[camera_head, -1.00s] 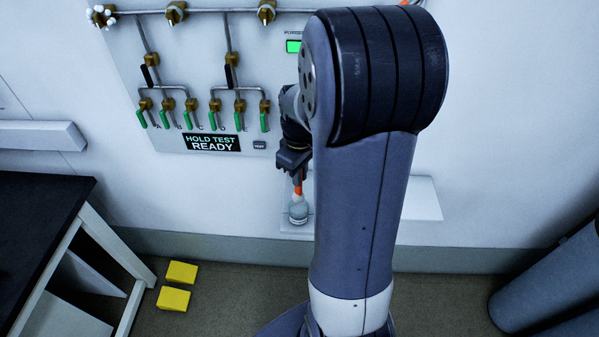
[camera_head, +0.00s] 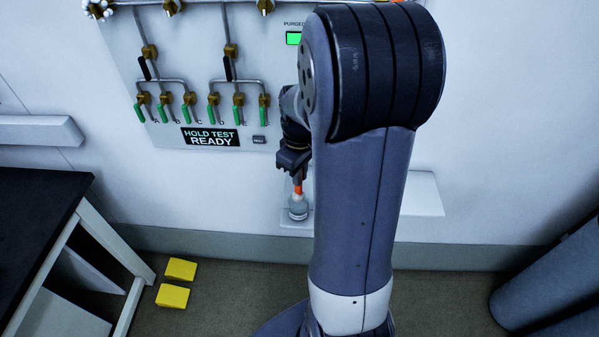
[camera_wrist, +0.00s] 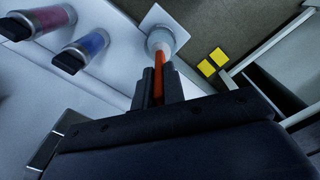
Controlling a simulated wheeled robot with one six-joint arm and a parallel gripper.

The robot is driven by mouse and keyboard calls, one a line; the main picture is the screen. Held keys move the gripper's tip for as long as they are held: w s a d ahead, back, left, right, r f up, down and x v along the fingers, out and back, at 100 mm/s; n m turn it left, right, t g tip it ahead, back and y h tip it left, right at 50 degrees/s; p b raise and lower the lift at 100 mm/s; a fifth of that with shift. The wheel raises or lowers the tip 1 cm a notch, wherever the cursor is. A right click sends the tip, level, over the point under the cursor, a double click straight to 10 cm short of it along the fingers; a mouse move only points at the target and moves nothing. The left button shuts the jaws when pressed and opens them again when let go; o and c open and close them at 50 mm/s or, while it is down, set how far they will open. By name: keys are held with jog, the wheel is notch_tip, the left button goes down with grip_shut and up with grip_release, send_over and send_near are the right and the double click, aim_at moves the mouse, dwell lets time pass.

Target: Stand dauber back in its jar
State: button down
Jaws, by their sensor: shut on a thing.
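My gripper (camera_head: 297,172) is shut on the orange handle of the dauber (camera_head: 298,188), above the small wall shelf. The dauber also shows in the wrist view (camera_wrist: 158,90), held between the fingers. The jar (camera_head: 298,208) is a small pale round vessel on the shelf. In the wrist view the jar (camera_wrist: 161,41) lies at the far end of the orange handle. The handle's lower end meets the jar's mouth. I cannot tell how deep the dauber sits, as its tip is hidden.
The white shelf (camera_head: 420,195) runs behind my arm. A valve panel with green levers and a "HOLD TEST READY" sign (camera_head: 210,137) is on the wall. A black-topped table (camera_head: 40,215) stands at left; yellow blocks (camera_head: 180,269) lie on the floor. Red and blue cylinders (camera_wrist: 88,45) show in the wrist view.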

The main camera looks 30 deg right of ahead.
aim_at(300, 194)
jog(key=shift+f, duration=0.1)
jog(key=shift+f+b, duration=1.35)
jog(key=shift+f, duration=0.4)
jog(key=shift+f, duration=0.15)
jog(key=shift+f+b, duration=0.9)
jog(key=shift+f, duration=0.1)
jog(key=c, duration=1)
grip_release()
jog(key=shift+r, duration=0.1)
